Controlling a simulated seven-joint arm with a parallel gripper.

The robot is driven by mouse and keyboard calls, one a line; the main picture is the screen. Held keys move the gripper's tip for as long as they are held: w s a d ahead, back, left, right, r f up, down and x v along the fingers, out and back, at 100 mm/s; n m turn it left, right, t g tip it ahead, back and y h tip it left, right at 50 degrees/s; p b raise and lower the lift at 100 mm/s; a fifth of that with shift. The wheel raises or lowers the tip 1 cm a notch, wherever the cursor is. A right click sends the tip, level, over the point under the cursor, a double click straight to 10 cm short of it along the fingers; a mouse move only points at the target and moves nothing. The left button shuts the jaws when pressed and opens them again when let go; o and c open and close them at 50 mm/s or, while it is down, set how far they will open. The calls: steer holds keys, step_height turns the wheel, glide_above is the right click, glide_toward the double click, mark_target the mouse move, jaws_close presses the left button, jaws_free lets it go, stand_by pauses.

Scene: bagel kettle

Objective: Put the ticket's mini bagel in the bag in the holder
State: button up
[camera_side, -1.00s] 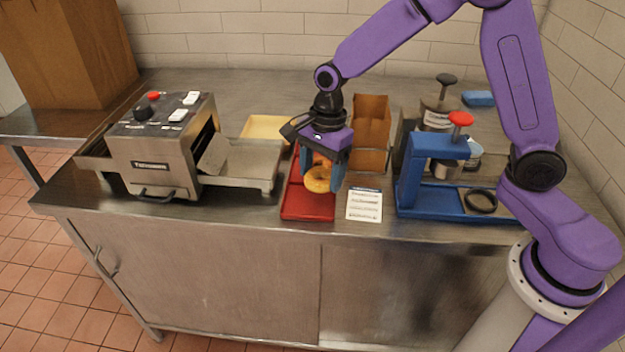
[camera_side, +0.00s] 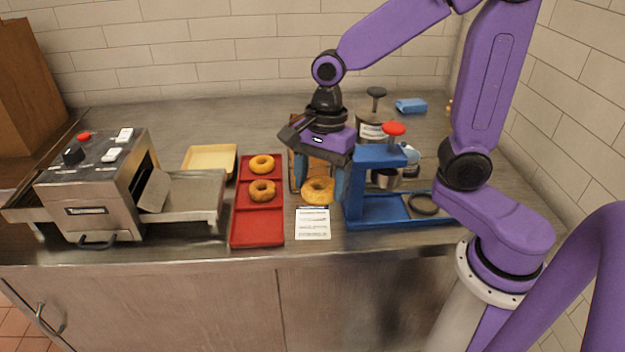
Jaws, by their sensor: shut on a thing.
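My gripper (camera_side: 322,184) is shut on a golden mini bagel (camera_side: 318,197), held between its blue fingers and seen with its hole toward the camera. The bagel appears raised, in front of the brown bag and holder (camera_side: 293,172). My gripper hides most of the bag, including its opening. The white ticket (camera_side: 313,224) lies flat on the counter just in front; its print is too small to read. Two more bagels sit in the red tray to the left: a plain golden one (camera_side: 262,170) at the back and a browner one (camera_side: 262,196) in the middle. The tray's front compartment is empty.
The red tray (camera_side: 257,230) lies left of the ticket. A blue press stand (camera_side: 385,213) with a red knob stands close on the right. A metal toaster (camera_side: 95,195), a pale tray (camera_side: 210,151), a metal canister (camera_side: 372,130) and a blue block (camera_side: 411,105) are around.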

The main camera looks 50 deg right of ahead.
stand_by(0.3)
steer(key=w+d+r+m, duration=0.2)
steer(key=w+d+r, duration=0.2)
steer(key=w+d, duration=0.45)
steer(key=w+d+r+m, duration=0.3)
steer(key=w+d+r, duration=0.1)
steer(key=w+d, duration=0.45)
step_height(320, 180, down, 6)
steer(key=shift+a+t, duration=0.25)
steer(key=shift+t, duration=0.05)
stand_by(0.9)
steer(key=o, duration=1.1)
